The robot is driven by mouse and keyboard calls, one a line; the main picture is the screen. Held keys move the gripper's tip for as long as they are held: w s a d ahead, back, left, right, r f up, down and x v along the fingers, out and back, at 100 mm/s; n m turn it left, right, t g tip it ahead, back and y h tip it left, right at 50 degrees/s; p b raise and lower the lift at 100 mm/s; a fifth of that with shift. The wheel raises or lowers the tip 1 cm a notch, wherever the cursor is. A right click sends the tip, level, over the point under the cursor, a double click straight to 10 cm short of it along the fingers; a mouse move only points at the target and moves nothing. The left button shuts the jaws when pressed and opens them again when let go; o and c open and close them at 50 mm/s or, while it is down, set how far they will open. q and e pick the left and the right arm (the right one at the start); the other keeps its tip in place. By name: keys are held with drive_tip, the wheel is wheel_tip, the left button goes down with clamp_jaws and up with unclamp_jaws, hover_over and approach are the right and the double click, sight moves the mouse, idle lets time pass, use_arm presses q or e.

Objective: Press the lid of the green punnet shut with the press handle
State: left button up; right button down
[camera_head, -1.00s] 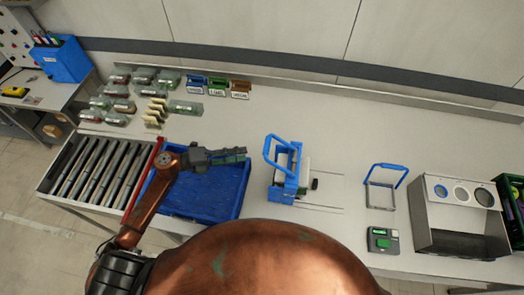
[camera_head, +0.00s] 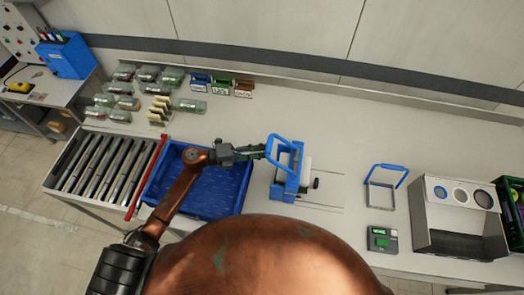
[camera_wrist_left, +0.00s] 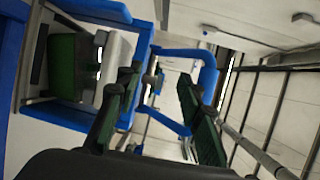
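The blue press (camera_head: 300,172) stands on the bench right of the blue crate, with its loop-shaped press handle (camera_head: 284,138) raised and tilted to the left. In the left wrist view the handle (camera_wrist_left: 207,78) lies ahead of and between my spread fingers; contact cannot be told. My left gripper (camera_head: 262,152) is open at the left side of the handle. A green body, likely the green punnet (camera_wrist_left: 62,65), shows inside the press in the left wrist view; its lid cannot be made out. My right gripper is not in view.
The blue crate (camera_head: 222,208) lies under my left arm, beside the roller conveyor (camera_head: 92,168). Several punnets (camera_head: 190,105) stand at the back left. A second blue-handled frame (camera_head: 381,195), a small device (camera_head: 381,239) and a metal box (camera_head: 455,242) stand to the right.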

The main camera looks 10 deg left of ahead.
use_arm(q)
clamp_jaws()
idle(0.8)
